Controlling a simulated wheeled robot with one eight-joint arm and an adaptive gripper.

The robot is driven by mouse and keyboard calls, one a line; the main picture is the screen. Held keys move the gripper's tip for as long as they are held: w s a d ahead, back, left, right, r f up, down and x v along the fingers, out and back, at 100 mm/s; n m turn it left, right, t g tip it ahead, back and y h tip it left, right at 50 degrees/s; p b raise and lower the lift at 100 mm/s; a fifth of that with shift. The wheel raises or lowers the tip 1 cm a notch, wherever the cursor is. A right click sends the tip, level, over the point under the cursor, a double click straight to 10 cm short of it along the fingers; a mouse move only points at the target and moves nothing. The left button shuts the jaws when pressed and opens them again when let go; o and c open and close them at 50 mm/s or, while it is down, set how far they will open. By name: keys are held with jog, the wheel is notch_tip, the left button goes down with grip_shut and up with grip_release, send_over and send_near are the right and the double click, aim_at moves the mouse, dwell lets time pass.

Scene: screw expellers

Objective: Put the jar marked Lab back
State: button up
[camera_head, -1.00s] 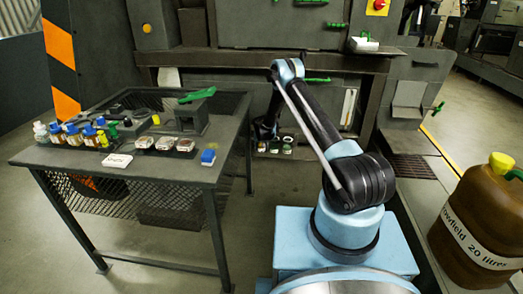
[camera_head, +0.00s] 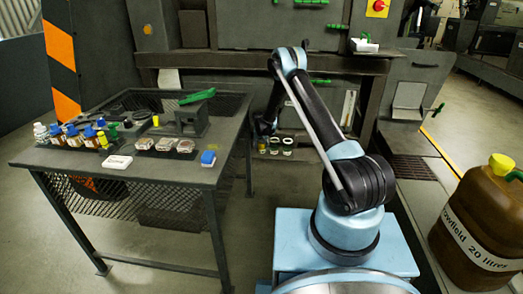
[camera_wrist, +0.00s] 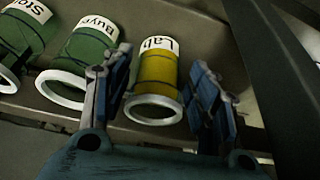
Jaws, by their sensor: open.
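The jar marked Lab (camera_wrist: 158,72) is yellow with a white label and a pale ring at its near end. In the wrist view it lies between the two fingers of my gripper (camera_wrist: 160,62), which are open with a gap on each side. In the head view it seems to be the leftmost, yellowish jar (camera_head: 262,146) of a row low under the machine. My gripper's fingers are too small and dark to make out there.
Two green jars, Buyer (camera_wrist: 92,45) and one with a partly cut-off label (camera_wrist: 22,35), stand beside the left finger. A dark bar crosses the wrist view's right side.

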jog(key=s+d+r, duration=0.3)
jog(key=r, duration=0.6)
jog(key=s+d+r, duration=0.4)
jog(key=r, duration=0.5)
jog(key=s+d+r, duration=0.3)
jog(key=r, duration=0.6)
jog(key=s+d+r+g, duration=0.1)
jog(key=s+d+r, duration=0.9)
jog(key=s+r, duration=0.45)
jog(key=s+d+r, duration=0.1)
jog(key=s+d, duration=0.3)
jog(key=s, duration=0.7)
jog(key=s+d+r, duration=0.2)
jog(key=s+d, duration=0.2)
jog(key=s, duration=0.7)
jog(key=s+d+f, duration=0.1)
jog(key=s+f, duration=0.3)
jog(key=s, duration=0.5)
jog(key=s+d+f+g, duration=0.1)
jog(key=s+d+f, duration=0.1)
jog(key=s, duration=0.7)
jog(key=shift+s+d+f, duration=0.2)
jog(key=shift+d+f, duration=0.1)
jog(key=shift+f, duration=0.6)
